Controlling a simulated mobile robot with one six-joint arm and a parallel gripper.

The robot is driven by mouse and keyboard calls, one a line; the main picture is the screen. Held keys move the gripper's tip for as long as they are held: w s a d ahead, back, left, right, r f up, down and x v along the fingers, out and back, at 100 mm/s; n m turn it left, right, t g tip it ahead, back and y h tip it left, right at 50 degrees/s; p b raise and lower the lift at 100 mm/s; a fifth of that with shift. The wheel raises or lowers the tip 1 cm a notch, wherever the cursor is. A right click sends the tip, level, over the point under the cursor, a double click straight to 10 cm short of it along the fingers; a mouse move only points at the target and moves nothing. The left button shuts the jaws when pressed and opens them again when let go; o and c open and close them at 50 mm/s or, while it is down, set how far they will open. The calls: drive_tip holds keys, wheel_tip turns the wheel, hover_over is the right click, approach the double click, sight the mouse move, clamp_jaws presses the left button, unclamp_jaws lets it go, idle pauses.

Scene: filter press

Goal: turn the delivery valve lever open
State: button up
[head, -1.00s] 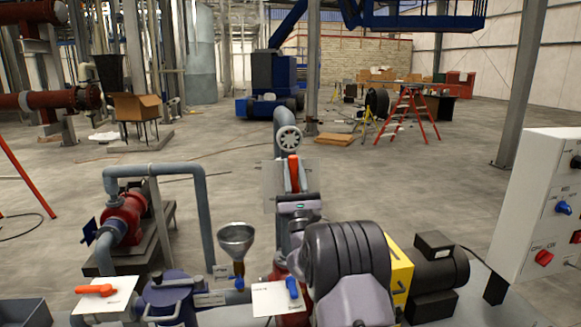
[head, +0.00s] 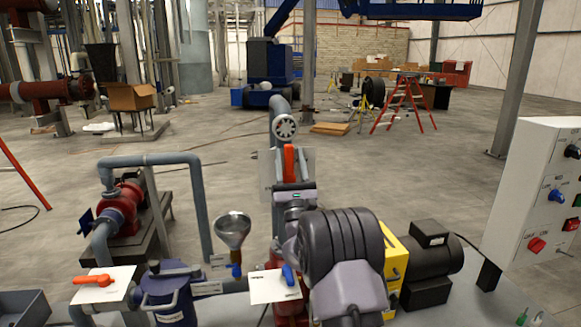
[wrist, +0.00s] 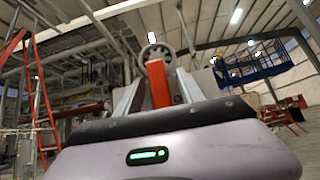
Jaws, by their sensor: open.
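A red-orange lever (head: 289,160) stands upright before a white plate on the grey pipe, below a pale handwheel (head: 285,127). My gripper (head: 291,182) is right in front of it in the head view. In the wrist view the lever (wrist: 158,84) stands between the two grey fingers of my gripper (wrist: 160,78), which are open with one on each side. Contact with the lever cannot be told. My gripper body hides the lever's lower end. I cannot read a label that names this lever.
An orange lever (head: 97,280) lies across a white plate at lower left, and a blue lever (head: 289,275) stands beside my arm. A metal funnel (head: 233,230) stands between them. A control box (head: 535,200) is at right. Open floor lies beyond.

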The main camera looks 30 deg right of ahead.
drive_tip(key=b+v, duration=0.5)
drive_tip(key=v, duration=1.2)
drive_tip(key=shift+s, duration=0.15)
